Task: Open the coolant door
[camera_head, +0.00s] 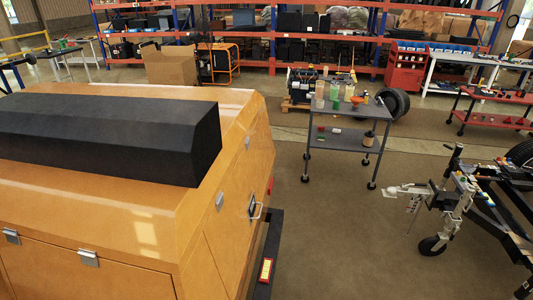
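The light tower's orange-yellow body (110,215) fills the left of the view, with a long black block (100,135) on its top. Its end face on the right has a panel with a handle (257,212) and small silver latches (220,201) near the edges. More silver latches (88,258) sit along the near side's upper edge. All visible panels look shut. I cannot tell which of them is the coolant door. Neither of my grippers is in view.
A grey cart (345,138) with bottles stands beyond the tower's right end. A trailer hitch with a jack wheel (433,245) is at the right. A black bumper (268,250) runs below the end face. The floor between tower and trailer is clear.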

